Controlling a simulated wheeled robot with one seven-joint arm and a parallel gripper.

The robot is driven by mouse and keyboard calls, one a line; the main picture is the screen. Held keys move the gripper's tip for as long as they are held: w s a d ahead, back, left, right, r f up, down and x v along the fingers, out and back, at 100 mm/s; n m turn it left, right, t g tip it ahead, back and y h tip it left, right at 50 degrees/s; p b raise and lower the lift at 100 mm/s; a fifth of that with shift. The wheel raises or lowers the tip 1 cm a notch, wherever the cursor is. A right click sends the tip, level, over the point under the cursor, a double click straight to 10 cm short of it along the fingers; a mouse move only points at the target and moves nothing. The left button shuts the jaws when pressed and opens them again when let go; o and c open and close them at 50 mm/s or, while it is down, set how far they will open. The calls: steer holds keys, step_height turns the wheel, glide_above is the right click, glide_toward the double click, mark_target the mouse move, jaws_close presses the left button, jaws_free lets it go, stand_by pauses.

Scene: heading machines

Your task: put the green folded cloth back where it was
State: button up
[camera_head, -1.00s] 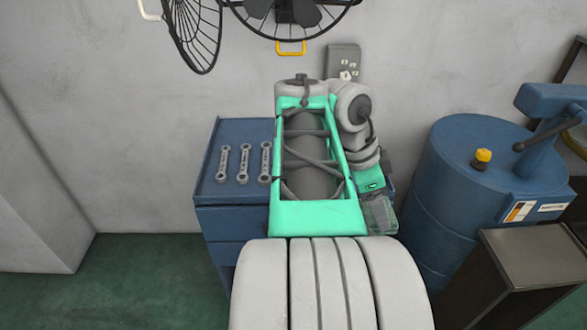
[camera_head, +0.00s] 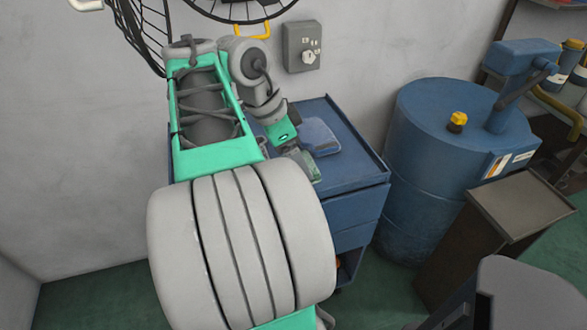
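My gripper (camera_head: 291,150) is at the end of my arm, over the blue cabinet's top. A flat grey-green piece (camera_head: 306,168), which looks like the green folded cloth, shows just below and right of my gripper's body. It appears to be at the fingers, but the fingertips are hidden, so I cannot tell whether they grip it or whether it touches the cabinet top. A flat blue folded cloth (camera_head: 321,137) lies on the cabinet top just beyond it, to the upper right.
The blue cabinet (camera_head: 352,172) has bare top at its right side. A blue drum (camera_head: 425,130) with a yellow cap stands to the right, with a dark metal stand (camera_head: 510,205) before it. A wall switch box (camera_head: 302,47) and wire fan guards are above.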

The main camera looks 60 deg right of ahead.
steer(key=w+d+f, duration=0.1)
steer(key=d+f, duration=0.2)
steer(key=w+d+f+b, duration=0.1)
steer(key=w+d+f, duration=0.1)
steer(key=d+f, duration=0.1)
steer(key=w+d+f, duration=0.2)
steer(key=d, duration=0.2)
steer(key=shift+w+f+b, duration=0.1)
steer(key=shift+f+b, duration=0.2)
steer(key=shift+f, duration=1.55)
steer(key=shift+f+b, duration=0.2)
steer(key=shift+b, duration=0.15)
steer(key=o, duration=1.5)
steer(key=shift+c, duration=0.2)
steer(key=shift+r, duration=0.1)
